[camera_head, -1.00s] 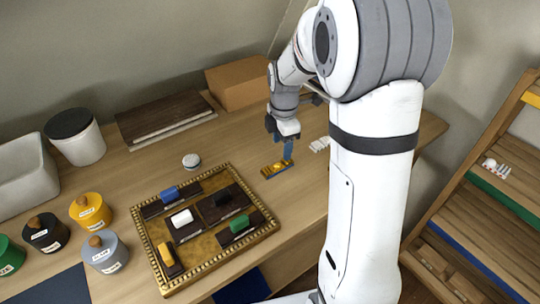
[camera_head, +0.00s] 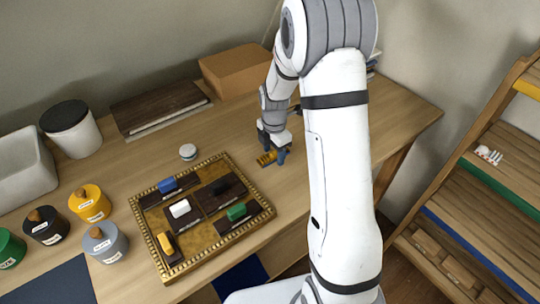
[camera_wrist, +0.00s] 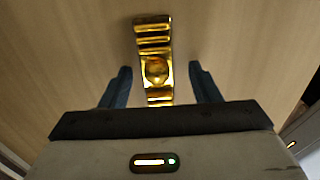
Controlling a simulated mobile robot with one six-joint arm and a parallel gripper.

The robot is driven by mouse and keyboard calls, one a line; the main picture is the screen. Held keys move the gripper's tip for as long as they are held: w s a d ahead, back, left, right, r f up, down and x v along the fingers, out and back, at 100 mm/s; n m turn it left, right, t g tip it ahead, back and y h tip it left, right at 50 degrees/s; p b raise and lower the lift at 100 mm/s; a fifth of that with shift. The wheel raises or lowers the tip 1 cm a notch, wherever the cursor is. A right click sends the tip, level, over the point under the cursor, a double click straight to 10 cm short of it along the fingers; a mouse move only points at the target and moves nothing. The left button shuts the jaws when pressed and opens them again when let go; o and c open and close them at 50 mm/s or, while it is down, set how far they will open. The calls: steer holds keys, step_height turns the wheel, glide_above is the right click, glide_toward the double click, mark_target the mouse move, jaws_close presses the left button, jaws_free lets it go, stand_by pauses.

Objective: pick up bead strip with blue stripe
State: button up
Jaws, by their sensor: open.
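A gold bead strip (camera_head: 265,159) lies on the wooden table, right of the gilt tray. In the wrist view the gold strip (camera_wrist: 153,60) shows ridges and a round boss, and its near end is hidden behind my gripper's body. I cannot make out a blue stripe on it. My gripper (camera_head: 277,157) is open and low over the table at the strip. In the wrist view the blue fingers of my gripper (camera_wrist: 157,84) stand apart on either side of the strip, with gaps between.
The gilt tray (camera_head: 147,228) holds several dark blocks with coloured handles. Lidded pots (camera_head: 105,243) stand at left. A cardboard box (camera_head: 238,78) and dark board (camera_head: 160,106) lie behind. A shelf (camera_head: 510,180) with a small white item (camera_head: 488,155) stands right.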

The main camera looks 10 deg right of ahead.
steer(key=shift+c, duration=0.2)
steer(key=c, duration=1)
steer(key=shift+c, duration=0.3)
steer(key=shift+r, duration=0.2)
